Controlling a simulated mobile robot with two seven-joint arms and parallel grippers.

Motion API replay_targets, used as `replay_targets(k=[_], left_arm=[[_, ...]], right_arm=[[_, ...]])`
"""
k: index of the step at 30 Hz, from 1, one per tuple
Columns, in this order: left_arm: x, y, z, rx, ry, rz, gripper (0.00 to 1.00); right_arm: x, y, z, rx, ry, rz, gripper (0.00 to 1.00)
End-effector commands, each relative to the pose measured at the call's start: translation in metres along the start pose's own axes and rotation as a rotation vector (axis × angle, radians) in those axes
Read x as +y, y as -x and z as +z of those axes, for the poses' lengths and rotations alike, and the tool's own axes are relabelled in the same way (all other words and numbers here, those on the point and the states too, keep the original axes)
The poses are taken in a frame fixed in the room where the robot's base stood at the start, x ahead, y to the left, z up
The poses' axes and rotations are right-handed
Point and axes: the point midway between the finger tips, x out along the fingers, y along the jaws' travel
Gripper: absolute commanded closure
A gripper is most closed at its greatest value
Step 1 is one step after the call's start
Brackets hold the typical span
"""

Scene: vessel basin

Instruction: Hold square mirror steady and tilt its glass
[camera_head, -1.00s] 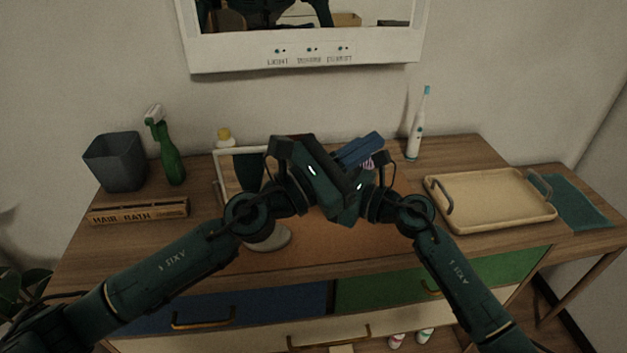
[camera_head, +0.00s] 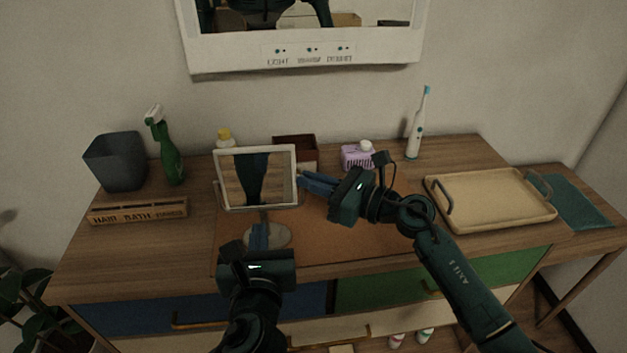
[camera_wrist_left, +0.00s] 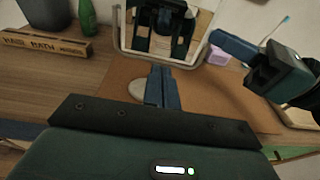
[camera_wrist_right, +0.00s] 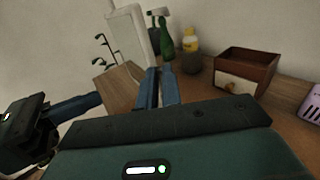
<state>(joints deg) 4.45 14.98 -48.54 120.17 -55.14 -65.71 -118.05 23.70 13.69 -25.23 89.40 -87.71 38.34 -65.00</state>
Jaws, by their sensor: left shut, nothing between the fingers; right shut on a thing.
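The square mirror (camera_head: 289,152) stands on the desk mat with a white frame, a thin bracket and a round base (camera_head: 279,236). Its glass faces me and reflects my arm. My right gripper (camera_head: 302,178) is shut on the mirror's right side; whether on frame or bracket I cannot tell.
A brown box (camera_head: 296,146), a purple basket (camera_head: 356,156) and a yellow-capped bottle (camera_head: 224,138) stand behind. A green spray bottle (camera_head: 170,160), grey bin (camera_head: 114,160) and lettered block (camera_head: 138,211) are at left. A tray (camera_head: 490,220) and toothbrush (camera_head: 415,130) are at right.

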Motion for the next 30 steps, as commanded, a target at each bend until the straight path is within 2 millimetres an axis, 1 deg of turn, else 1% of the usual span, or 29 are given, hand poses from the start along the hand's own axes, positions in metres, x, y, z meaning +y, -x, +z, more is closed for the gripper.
replay_targets(k=[3,9,15,21,30], left_arm=[[0.0,-0.017,0.001,-0.003,-0.001,0.002,1.0],[0.0,-0.045,0.001,-0.002,0.0,0.0,1.0],[-0.001,-0.064,0.001,-0.002,0.002,-0.001,1.0],[-0.001,-0.07,0.001,-0.002,0.002,-0.002,1.0],[-0.001,-0.07,0.001,-0.002,0.002,-0.002,1.0]], right_arm=[[0.001,0.0,0.0,0.001,0.0,0.001,1.0],[0.0,0.0,0.0,0.001,0.0,0.001,1.0],[0.0,0.0,0.0,0.001,0.0,0.001,1.0],[0.0,0.0,0.0,0.001,0.0,0.001,1.0],[0.0,0.0,0.0,0.001,0.0,0.001,1.0]])
